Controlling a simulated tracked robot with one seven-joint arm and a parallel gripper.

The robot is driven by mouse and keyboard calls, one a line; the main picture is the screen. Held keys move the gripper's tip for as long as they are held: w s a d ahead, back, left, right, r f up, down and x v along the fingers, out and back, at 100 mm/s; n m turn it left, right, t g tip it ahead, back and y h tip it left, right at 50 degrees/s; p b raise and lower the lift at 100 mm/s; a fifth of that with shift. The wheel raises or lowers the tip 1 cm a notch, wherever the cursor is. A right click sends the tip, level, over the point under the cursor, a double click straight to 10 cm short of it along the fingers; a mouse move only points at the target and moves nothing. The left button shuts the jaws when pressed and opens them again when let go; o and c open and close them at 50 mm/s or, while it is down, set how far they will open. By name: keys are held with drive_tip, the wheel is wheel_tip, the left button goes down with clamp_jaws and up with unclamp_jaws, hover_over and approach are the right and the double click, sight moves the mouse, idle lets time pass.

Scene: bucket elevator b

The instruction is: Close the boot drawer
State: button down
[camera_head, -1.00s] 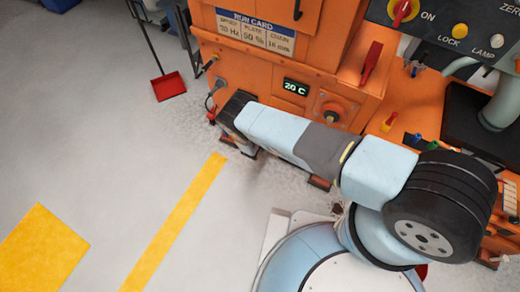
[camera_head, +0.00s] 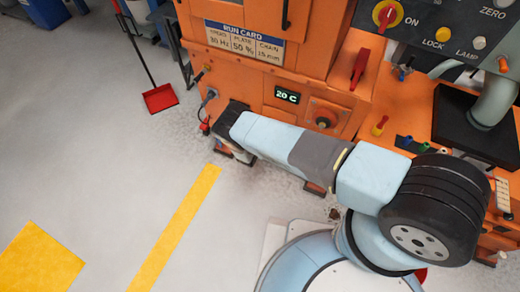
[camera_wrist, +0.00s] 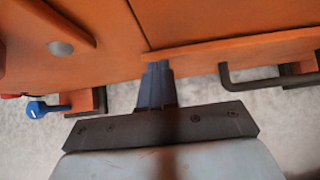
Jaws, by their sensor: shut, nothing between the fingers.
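My gripper (camera_wrist: 157,85) is shut and empty in the wrist view, its dark fingertips at the lower edge of the orange machine front (camera_wrist: 205,50). I cannot tell whether they touch it. A dark bar handle (camera_wrist: 262,85) sticks out to the right of the fingers, below an orange ledge. It may belong to the boot drawer, but the drawer's outline and how far it stands out are not clear. In the head view my arm reaches left along the foot of the orange machine (camera_head: 258,75) and hides its lower front. My fingers cannot be made out there.
A blue-headed part (camera_wrist: 40,109) sits low at the left in the wrist view. A red dustpan (camera_head: 160,98) stands at the left. The floor around the yellow stripe (camera_head: 180,225) is clear.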

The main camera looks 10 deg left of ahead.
drive_tip(key=s+f+v, duration=0.2)
drive_tip(key=v, duration=1)
drive_tip(key=shift+a+r, duration=0.2)
drive_tip(key=shift+s, duration=0.25)
